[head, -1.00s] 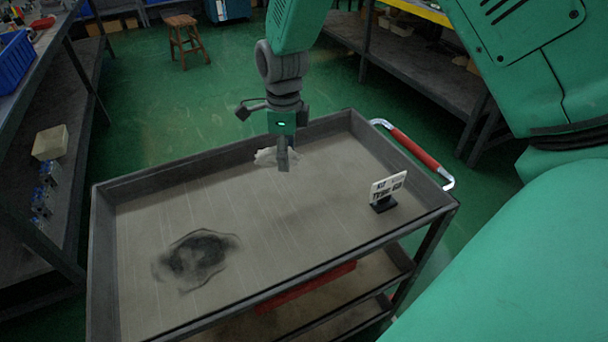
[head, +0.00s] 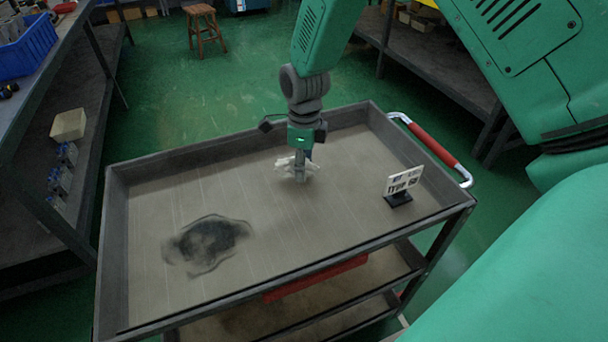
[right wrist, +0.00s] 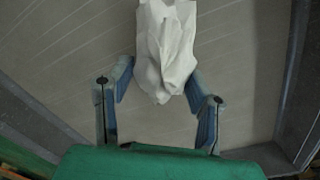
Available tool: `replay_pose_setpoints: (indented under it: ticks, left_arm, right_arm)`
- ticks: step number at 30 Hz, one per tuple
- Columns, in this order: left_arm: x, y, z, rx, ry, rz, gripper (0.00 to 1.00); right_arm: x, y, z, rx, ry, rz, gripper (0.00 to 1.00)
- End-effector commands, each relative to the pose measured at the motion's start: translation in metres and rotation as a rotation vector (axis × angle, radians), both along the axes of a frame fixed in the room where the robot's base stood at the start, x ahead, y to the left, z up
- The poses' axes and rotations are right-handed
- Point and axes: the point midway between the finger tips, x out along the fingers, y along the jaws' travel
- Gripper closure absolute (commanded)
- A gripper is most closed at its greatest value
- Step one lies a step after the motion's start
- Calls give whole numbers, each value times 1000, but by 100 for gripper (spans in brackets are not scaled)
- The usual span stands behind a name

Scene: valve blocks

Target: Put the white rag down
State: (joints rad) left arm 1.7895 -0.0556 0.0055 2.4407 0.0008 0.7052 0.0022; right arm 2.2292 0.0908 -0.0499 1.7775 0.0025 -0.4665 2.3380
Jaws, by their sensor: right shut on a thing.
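The white rag (head: 290,167) is bunched up at my right gripper (head: 300,172), over the far part of the cart's top tray (head: 270,215). In the right wrist view the rag (right wrist: 166,45) hangs crumpled between the fingertips of the right gripper (right wrist: 160,88), which is shut on it. I cannot tell whether the rag touches the tray surface. A dark stain (head: 208,243) lies on the left part of the tray. My left gripper is not in view.
A small sign (head: 402,182) stands on a black base at the tray's right. The cart has raised rims and a red handle (head: 430,144) at the right. A workbench with a blue bin (head: 27,47) is on the left. The middle of the tray is clear.

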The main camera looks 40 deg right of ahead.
Motion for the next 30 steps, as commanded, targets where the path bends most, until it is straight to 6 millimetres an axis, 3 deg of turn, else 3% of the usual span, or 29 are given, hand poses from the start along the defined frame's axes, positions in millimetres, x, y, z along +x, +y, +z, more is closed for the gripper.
replay_pose_setpoints:
  ticks: [1,6,29,30]
  left_arm:
    - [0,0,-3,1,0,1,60]
    - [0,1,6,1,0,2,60]
    - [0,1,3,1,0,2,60]
    - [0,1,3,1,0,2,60]
  right_arm:
    - [-1,2,-11,0,2,3,91]
    - [0,1,-25,0,0,3,91]
    - [0,0,-44,6,7,4,91]
    - [0,1,-44,7,8,4,44]
